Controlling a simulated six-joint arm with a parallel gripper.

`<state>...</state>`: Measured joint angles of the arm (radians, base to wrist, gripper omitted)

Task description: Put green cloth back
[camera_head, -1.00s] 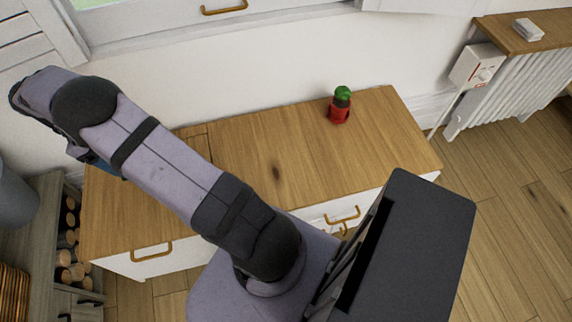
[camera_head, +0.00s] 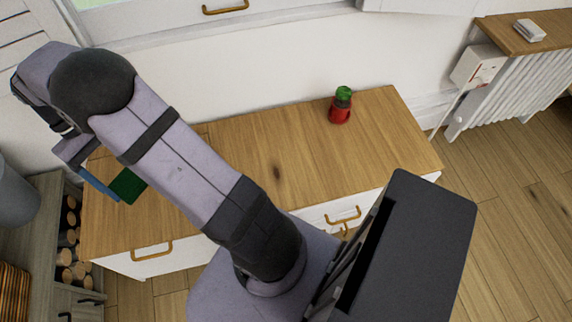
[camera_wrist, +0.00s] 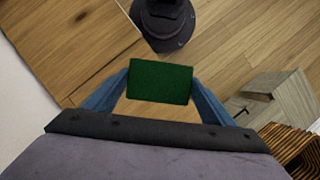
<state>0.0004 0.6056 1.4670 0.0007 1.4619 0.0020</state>
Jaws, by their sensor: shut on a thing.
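The green cloth (camera_head: 127,186) is a small dark green rectangle near the left end of the wooden-topped cabinet (camera_head: 250,150). In the wrist view the green cloth (camera_wrist: 160,82) sits between the two blue fingers. My gripper (camera_wrist: 158,88) is shut on it, with a finger at each side edge. In the head view my gripper (camera_head: 112,190) is partly hidden by my arm. The cloth appears held above the cabinet top; the exact height cannot be told.
A red object with a green top (camera_head: 341,105) stands at the back right of the cabinet. A grey rounded container (camera_head: 14,195) and a log shelf (camera_head: 50,240) stand at the left. The cabinet's middle top is clear.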

